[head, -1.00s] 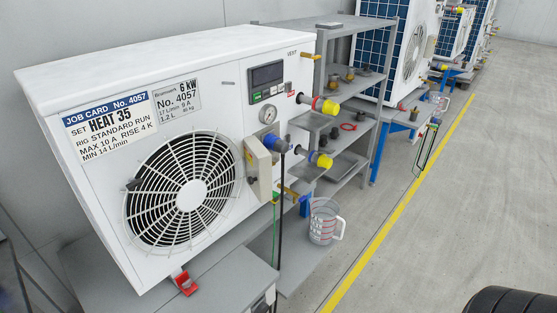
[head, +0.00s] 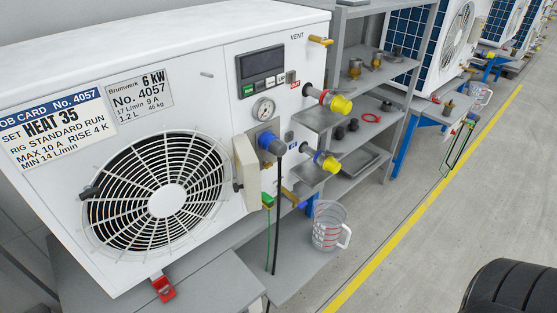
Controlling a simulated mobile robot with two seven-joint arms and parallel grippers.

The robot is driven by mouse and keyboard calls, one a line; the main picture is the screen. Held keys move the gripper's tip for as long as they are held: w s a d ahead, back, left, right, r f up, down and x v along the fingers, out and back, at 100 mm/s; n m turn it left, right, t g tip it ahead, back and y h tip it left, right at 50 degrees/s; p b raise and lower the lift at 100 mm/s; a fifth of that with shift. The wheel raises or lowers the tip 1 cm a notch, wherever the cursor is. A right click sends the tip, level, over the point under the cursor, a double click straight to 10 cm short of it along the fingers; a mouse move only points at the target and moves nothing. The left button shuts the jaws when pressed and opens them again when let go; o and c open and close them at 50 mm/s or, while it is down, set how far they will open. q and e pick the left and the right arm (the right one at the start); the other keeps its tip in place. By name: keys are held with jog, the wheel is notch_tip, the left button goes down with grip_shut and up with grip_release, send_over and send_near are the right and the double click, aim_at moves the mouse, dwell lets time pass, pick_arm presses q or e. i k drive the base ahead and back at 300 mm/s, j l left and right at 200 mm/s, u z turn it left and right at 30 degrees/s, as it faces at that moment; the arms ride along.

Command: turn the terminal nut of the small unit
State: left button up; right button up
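The nearest white unit (head: 213,77) has a plate reading "Brumwerk 6 kW, No. 4057". A cream box or cover (head: 246,172) stands out from its front, right of the fan grille (head: 167,201). A blue plug (head: 271,144) with a black cable hanging down sits beside it. Below it is a small green part (head: 267,200) with a thin green wire running down. A small brass part lies near there, but I cannot make out which piece is the terminal nut. Neither of my grippers is in view.
Two yellow-capped ports (head: 340,104) stick out at the unit's right side. A clear measuring jug (head: 329,225) stands on the lower shelf below them. A grey rack (head: 388,78) with fittings stands behind. More units line the wall. The floor right of the yellow line (head: 424,196) is largely clear.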

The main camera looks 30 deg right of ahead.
aim_at(267, 165)
jog(key=i+l+u, duration=0.1)
jog(key=l, duration=0.4)
jog(key=i+l, duration=0.1)
jog(key=l, duration=0.35)
jog(key=l+u, duration=0.15)
jog(key=l, duration=0.35)
jog(key=i, duration=0.05)
